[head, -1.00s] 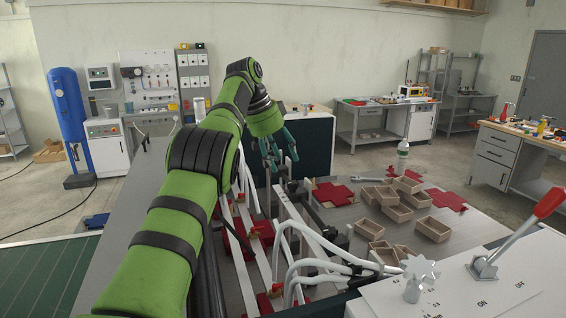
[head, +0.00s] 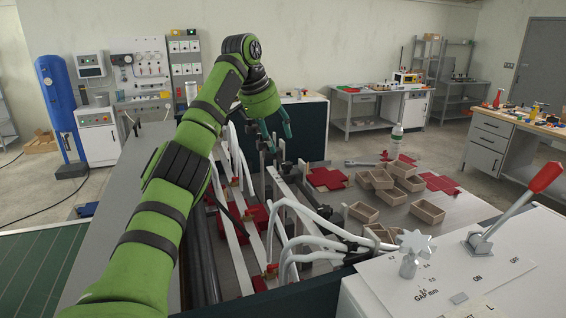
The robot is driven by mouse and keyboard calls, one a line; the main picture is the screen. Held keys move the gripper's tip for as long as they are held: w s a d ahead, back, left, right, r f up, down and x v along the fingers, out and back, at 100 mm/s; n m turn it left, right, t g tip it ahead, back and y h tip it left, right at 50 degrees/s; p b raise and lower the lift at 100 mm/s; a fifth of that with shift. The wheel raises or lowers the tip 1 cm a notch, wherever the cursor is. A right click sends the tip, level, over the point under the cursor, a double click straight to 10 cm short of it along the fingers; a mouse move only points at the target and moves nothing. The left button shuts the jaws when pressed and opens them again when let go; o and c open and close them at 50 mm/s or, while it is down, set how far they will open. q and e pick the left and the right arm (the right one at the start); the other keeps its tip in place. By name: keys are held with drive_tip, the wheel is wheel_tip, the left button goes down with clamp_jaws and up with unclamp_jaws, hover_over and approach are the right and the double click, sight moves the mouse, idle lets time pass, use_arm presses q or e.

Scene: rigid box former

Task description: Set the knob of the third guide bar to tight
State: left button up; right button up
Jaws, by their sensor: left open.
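My left gripper (head: 268,135) is open and reaches over the far end of the box former, with its teal fingers pointing down. Nothing shows between the fingers. Long pale guide bars (head: 226,222) run lengthwise through the machine below and in front of the gripper. Small brass-coloured knobs or fittings and red blocks (head: 256,217) sit along the bars. I cannot tell which knob belongs to the third guide bar, nor its setting. My left forearm hides part of the machine's left side. My right gripper is not in view.
White curved hoses (head: 300,240) arch over the near part of the machine. Several small open boxes (head: 363,212) and red cut blanks (head: 325,178) lie on the right table, with a bottle (head: 396,140). A red-handled lever (head: 520,200) and star knob (head: 414,244) stand on the near panel.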

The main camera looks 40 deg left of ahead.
sight(286, 164)
use_arm(q)
drive_tip(key=x, duration=0.2)
drive_tip(key=p+x, duration=0.1)
drive_tip(key=x, duration=0.1)
drive_tip(key=p+x, duration=0.1)
drive_tip(key=x, duration=0.1)
drive_tip(key=shift+d+f, duration=0.35)
drive_tip(key=shift+d, duration=0.05)
drive_tip(key=shift+w+f, duration=0.15)
drive_tip(key=shift+f, duration=0.35)
drive_tip(key=shift+d, duration=0.1)
clamp_jaws()
